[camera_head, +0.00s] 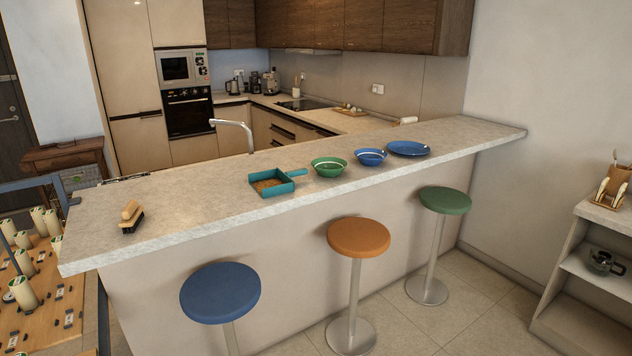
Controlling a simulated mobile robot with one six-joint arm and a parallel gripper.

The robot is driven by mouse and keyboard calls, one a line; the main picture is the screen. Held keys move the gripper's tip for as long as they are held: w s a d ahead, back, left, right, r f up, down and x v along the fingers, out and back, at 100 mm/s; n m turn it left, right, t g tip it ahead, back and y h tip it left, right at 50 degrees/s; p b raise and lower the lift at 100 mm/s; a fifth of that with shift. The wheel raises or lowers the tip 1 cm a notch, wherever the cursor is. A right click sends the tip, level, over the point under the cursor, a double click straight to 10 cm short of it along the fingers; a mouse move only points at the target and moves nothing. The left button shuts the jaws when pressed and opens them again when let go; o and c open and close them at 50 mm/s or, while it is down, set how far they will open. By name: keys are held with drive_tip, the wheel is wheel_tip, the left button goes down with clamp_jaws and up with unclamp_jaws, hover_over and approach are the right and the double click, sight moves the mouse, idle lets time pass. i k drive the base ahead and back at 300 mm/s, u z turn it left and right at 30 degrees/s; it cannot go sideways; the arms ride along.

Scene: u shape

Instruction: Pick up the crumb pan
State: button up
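The crumb pan (274,188) is a teal pan with a short handle (298,173) that points to the right. It lies flat on the light stone counter (200,200), near the middle of the counter's length. Brown crumbs (266,184) lie in it. My gripper is not in view.
A brush (131,216) lies at the counter's left end. A green bowl (329,167), a blue bowl (370,157) and a blue plate (408,148) sit to the pan's right. Blue (220,292), orange (358,238) and green (445,200) stools stand in front. A faucet (234,127) rises behind.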

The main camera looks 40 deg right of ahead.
sight(274, 182)
drive_tip(key=z, duration=0.7)
drive_tip(key=k, duration=0.95)
drive_tip(key=u, duration=0.05)
drive_tip(key=i, duration=0.95)
